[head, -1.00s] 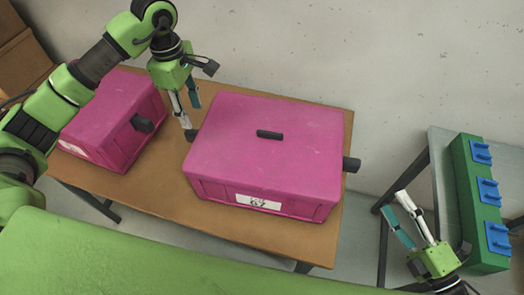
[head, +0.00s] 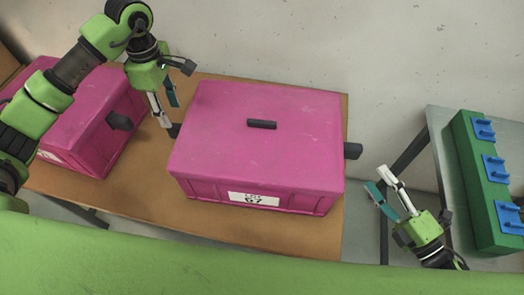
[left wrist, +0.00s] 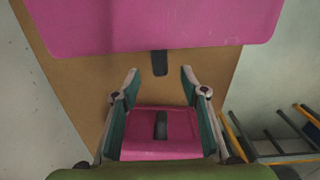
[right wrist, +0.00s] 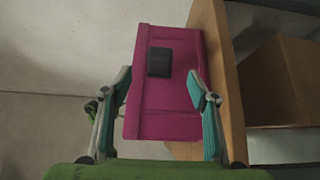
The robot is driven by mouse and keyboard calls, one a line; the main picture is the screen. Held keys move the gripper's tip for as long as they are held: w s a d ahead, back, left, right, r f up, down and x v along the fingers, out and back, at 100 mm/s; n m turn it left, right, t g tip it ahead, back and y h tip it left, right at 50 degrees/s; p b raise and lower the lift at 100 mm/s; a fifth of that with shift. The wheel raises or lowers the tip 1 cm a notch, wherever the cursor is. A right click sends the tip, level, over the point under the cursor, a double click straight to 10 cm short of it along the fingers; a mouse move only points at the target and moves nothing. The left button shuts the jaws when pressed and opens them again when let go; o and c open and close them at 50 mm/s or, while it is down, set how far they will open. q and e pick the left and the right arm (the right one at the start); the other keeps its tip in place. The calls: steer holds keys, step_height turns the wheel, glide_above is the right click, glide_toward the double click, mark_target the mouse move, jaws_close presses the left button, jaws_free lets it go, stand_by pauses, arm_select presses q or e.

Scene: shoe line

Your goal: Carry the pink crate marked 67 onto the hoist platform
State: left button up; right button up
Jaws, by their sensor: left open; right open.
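The pink crate marked 67 (head: 258,145) sits closed on a brown table, its label facing me and a dark handle at each end. My left gripper (head: 163,108) is open, pointing down just beside the crate's left handle (head: 174,131). In the left wrist view that handle (left wrist: 159,62) lies just beyond the open fingertips (left wrist: 159,78). My right gripper (head: 378,179) is open, apart from the right handle (head: 353,150). In the right wrist view that handle (right wrist: 159,62) appears ahead between the fingers. I cannot identify the hoist platform in these frames.
A second pink crate (head: 84,125) stands left on the same brown table (head: 200,226), partly behind my left arm. At right, a grey table (head: 440,150) bears a green block (head: 472,165) with blue parts. A wall is behind. A cardboard box (right wrist: 285,85) shows in the right wrist view.

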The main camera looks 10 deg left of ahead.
mark_target(353, 147)
arm_select(q)
step_height(353, 147, down, 12)
steer(key=shift+w, duration=0.1)
arm_select(e)
steer(key=x, duration=1.2)
steer(key=shift+w, duration=0.1)
arm_select(q)
steer(key=shift+c, duration=0.3)
arm_select(e)
steer(key=shift+c, duration=0.3)
arm_select(q)
jaws_close()
arm_select(e)
steer(key=c, duration=1.3)
jaws_close()
steer(key=shift+r, duration=0.15)
